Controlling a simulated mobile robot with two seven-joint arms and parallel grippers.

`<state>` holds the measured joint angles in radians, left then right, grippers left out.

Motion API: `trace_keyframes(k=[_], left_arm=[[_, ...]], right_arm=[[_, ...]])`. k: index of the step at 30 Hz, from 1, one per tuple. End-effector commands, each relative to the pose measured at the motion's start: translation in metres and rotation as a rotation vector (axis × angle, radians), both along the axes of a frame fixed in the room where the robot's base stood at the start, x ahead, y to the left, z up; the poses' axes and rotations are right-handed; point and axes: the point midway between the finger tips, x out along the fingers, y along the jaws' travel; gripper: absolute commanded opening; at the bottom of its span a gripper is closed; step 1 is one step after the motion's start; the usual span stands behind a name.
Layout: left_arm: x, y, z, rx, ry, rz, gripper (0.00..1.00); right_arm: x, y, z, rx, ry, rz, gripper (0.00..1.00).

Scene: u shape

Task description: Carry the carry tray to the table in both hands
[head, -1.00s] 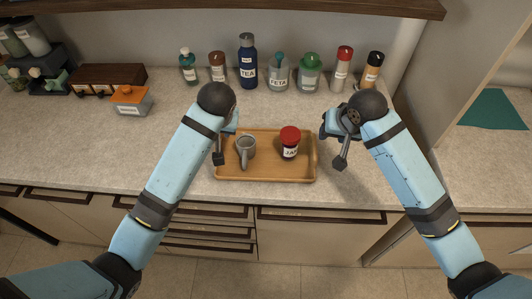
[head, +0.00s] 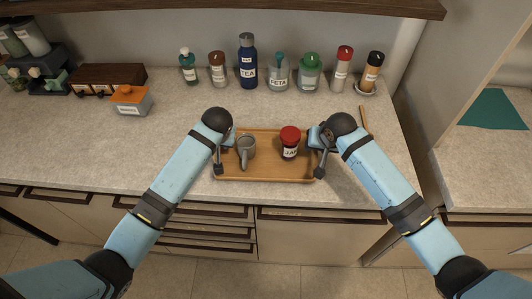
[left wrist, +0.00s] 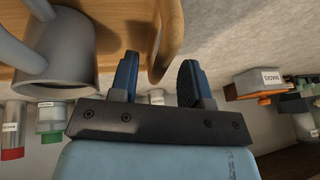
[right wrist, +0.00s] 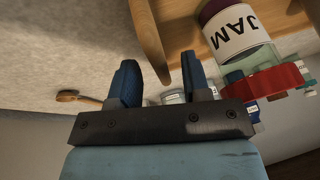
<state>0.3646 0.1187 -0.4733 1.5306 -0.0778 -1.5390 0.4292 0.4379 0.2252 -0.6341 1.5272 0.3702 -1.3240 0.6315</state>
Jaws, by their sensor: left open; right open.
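The wooden carry tray (head: 265,178) lies flat on the counter. It holds a grey mug (head: 246,148) at its left and a red-lidded jam jar (head: 290,150) at its right. My left gripper (head: 219,158) is open at the tray's left end; in the left wrist view the tray's end wall (left wrist: 168,32) appears between the open fingers. My right gripper (head: 322,160) is open at the right end; in the right wrist view that end wall (right wrist: 148,35) also appears between the fingers. Neither gripper is closed on the tray.
Several jars and bottles, including a blue tea bottle (head: 248,65), line the back wall. An orange-lidded box (head: 131,101) stands at the left. A wooden spoon (head: 364,122) lies behind my right arm. A teal mat (head: 491,110) lies on another surface at far right.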

Motion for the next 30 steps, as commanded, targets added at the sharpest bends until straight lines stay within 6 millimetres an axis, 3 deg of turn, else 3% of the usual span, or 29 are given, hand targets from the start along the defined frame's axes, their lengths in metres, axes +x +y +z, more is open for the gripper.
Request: trace_keyframes(k=[6, 15, 17, 21, 30], left_arm=[[0.006, 0.003, -0.014, 0.0, 0.0, 0.0, 0.43], [0.007, 0.003, -0.015, 0.0, -0.001, 0.0, 0.43], [0.007, 0.003, -0.015, 0.0, -0.001, 0.0, 0.32], [0.007, 0.003, -0.015, 0.0, -0.001, 0.0, 0.0], [0.007, 0.003, -0.014, 0.0, -0.003, 0.0, 0.0]], right_arm=[[0.006, 0.003, -0.014, 0.0, 0.0, 0.001, 0.44], [0.006, 0.004, -0.015, 0.0, -0.001, 0.001, 0.44], [0.006, 0.003, -0.016, 0.0, -0.001, 0.001, 0.32], [0.006, 0.003, -0.015, 0.0, 0.0, 0.001, 0.0], [0.007, 0.003, -0.014, 0.001, -0.002, 0.001, 0.0]])
